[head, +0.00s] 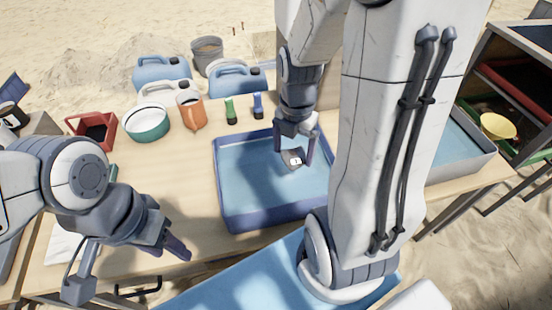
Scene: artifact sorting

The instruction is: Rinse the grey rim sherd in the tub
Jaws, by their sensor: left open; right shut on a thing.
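A small dark grey sherd (287,162) with a white label marked 1 is in the fingers of my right gripper (294,152). The gripper is shut on it and points down inside the blue tub (222,185). The tub has a light blue inside; I cannot tell whether the sherd touches the water. My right arm hides the tub's right side. My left gripper (176,250) is open and empty over the table's front edge, left of the tub.
Behind the tub stand a green brush (231,112), a blue brush (258,106) and an orange jug (191,112). A teal bowl (147,124) and a red bin (94,130) are at the left. A grey tray (464,150) is at the right.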

